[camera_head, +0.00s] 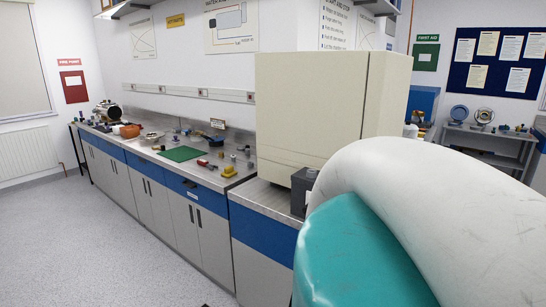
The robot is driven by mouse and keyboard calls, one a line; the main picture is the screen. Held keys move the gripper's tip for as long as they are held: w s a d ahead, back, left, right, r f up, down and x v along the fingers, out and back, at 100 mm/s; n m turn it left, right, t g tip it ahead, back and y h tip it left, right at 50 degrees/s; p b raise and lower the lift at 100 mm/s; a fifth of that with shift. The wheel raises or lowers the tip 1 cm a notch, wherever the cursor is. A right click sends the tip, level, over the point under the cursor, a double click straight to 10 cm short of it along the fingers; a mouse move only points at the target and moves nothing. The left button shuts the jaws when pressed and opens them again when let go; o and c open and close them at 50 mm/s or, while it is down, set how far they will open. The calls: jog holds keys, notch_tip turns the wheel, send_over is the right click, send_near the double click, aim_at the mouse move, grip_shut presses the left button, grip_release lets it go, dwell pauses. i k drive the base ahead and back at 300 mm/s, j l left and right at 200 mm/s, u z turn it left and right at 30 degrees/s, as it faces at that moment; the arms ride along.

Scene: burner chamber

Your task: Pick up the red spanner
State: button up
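A small red object (203,163) lies on the long workbench (225,183), just right of the green mat. It is too small in the picture for me to be sure that it is the red spanner. No other clear red spanner shows. My gripper is not in view. Part of my own arm, white and teal, fills the lower right and hides what is behind it.
A green mat (181,154) lies on the bench among several small tools and parts. A yellow object (228,171) is near the front edge. A large beige cabinet (312,105) and a dark box (302,190) stand at the right. The floor (85,235) at left is clear.

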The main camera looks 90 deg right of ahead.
aim_at(200, 162)
jog(key=z, duration=1.85)
jog(key=i+j+z, duration=0.3)
jog(key=i+j, duration=0.45)
jog(key=i+j+z, duration=0.15)
jog(key=i+j, duration=0.55)
jog(key=j, duration=0.25)
jog(key=i+j+z, duration=0.1)
jog(key=j, duration=0.3)
jog(key=i+j, duration=0.15)
jog(key=j, duration=0.25)
jog(key=i+j+z, duration=0.1)
jog(key=j, duration=0.25)
